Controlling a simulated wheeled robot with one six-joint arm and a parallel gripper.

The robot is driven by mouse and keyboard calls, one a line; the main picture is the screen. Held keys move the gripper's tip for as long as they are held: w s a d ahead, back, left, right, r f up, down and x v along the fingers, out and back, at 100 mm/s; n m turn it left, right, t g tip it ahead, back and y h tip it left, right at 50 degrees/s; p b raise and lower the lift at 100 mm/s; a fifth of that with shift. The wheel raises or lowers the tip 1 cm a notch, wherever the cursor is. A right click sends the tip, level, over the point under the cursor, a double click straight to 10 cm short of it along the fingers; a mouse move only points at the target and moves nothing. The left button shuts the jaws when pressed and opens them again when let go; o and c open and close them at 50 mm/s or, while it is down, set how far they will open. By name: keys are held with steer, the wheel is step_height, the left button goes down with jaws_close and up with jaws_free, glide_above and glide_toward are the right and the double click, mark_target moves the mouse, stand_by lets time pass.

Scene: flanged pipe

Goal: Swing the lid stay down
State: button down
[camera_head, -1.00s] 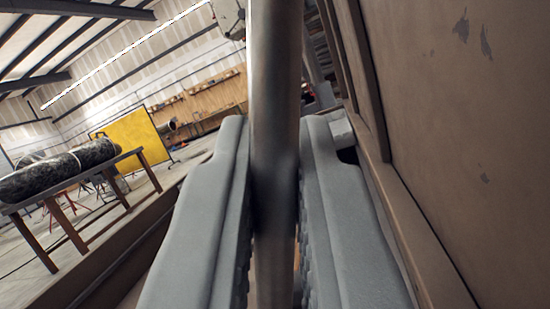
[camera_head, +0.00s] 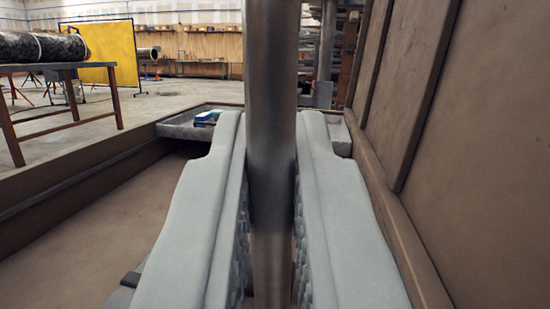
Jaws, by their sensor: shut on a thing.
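The lid stay (camera_head: 271,90) is a grey metal rod that runs from the top edge to the bottom edge of the view, close to upright in the picture. My gripper (camera_head: 270,165) has a grey jaw on each side of it and is shut on the rod. Both ends of the stay are out of view. The brown lid (camera_head: 480,130) fills the right side, close beside the right jaw. The brown box (camera_head: 90,230) lies open below and to the left.
A grey tray (camera_head: 180,128) with small blue and green items sits at the box's far end. Beyond the box are a table (camera_head: 62,68) bearing a dark roll, a yellow panel (camera_head: 100,52) and a wooden bench (camera_head: 205,48). The floor at left has free room.

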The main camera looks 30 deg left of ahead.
steer(key=s+a+f+n+g, duration=0.4)
steer(key=a+f+n, duration=0.3)
steer(key=a+n, duration=0.5)
steer(key=shift+f+y, duration=0.2)
steer(key=shift+y, duration=0.2)
steer(key=shift+a, duration=0.1)
steer(key=c, duration=1.5)
jaws_free()
steer(key=v, duration=1.7)
steer(key=shift+d+r, duration=0.25)
steer(key=shift+r, duration=0.05)
steer(key=shift+c, duration=0.2)
